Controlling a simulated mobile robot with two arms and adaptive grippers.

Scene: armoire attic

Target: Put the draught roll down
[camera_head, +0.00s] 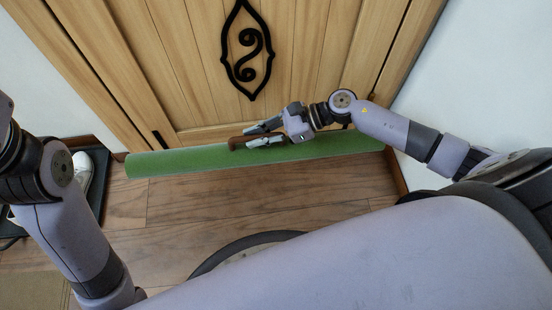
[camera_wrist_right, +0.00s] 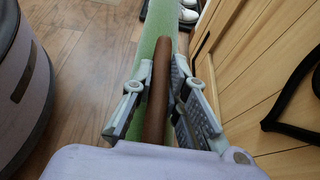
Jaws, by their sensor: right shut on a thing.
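The draught roll (camera_head: 190,162) is a long green roll with a brown handle (camera_head: 238,142). In the head view it lies along the foot of the wooden door (camera_head: 180,70), spanning its width. It looks to be at or near floor level; I cannot tell if it touches the floor. My right gripper (camera_head: 256,137) is shut on the brown handle. The right wrist view shows the handle (camera_wrist_right: 158,85) between both fingers, with the green roll (camera_wrist_right: 152,38) beside it. My left arm comes in at the left of the head view, but its fingers are not clearly seen.
A dark tray (camera_head: 98,190) with white shoes (camera_head: 82,175) is on the floor at the left. The door carries a black scroll ornament (camera_head: 247,50). White walls flank the door. The wooden floor (camera_head: 200,200) before the roll is clear.

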